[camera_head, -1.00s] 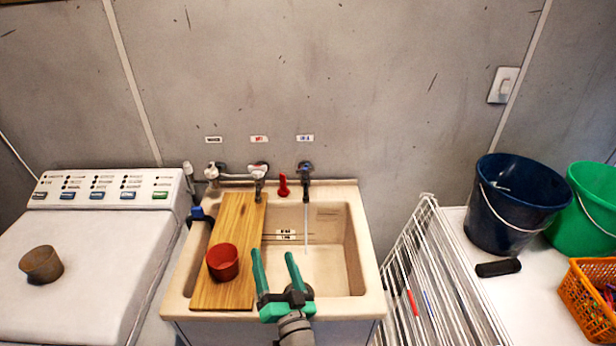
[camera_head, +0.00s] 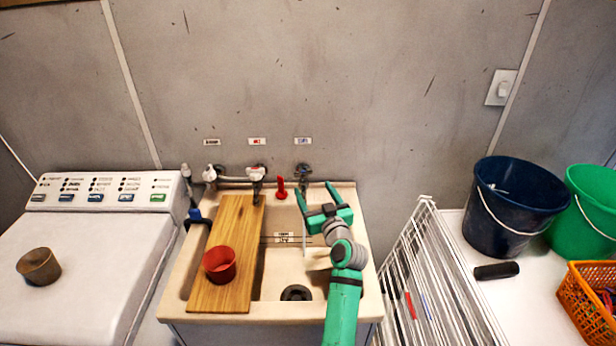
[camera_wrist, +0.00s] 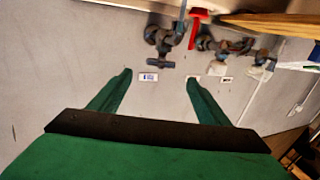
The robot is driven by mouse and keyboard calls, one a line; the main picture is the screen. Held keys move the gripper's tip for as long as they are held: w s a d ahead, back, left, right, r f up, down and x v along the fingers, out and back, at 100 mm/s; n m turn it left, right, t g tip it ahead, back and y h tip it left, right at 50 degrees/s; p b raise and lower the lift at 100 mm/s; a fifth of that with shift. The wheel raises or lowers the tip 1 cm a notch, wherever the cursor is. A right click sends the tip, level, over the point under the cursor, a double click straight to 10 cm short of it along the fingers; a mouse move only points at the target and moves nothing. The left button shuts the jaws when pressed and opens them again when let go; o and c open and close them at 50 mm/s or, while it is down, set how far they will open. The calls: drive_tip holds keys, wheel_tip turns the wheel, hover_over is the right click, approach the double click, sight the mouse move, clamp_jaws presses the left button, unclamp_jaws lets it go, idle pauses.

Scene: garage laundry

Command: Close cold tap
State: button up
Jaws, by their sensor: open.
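The cold tap (camera_head: 303,171) is on the wall under the blue-lettered label (camera_head: 302,141), above the right side of the sink (camera_head: 345,205). A thin stream of water (camera_head: 304,238) falls into the basin. My gripper (camera_head: 313,188) is open and empty, just in front of and below the tap, partly hiding its spout. In the wrist view, which looks upside down, the cold tap (camera_wrist: 163,42) lies beyond the fingertips, roughly between them. No contact shows. The blue label (camera_wrist: 148,77) lies between the fingers of my gripper (camera_wrist: 159,76).
A red object (camera_head: 281,188) stands close left of the cold tap. A white drying rack (camera_head: 425,270) stands right of the sink.

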sight(305, 177)
drive_tip(key=x, duration=0.9)
drive_tip(key=shift+w+a, duration=0.1)
drive_tip(key=shift+a, duration=0.05)
drive_tip(key=shift+c, duration=0.3)
drive_tip(key=c, duration=1)
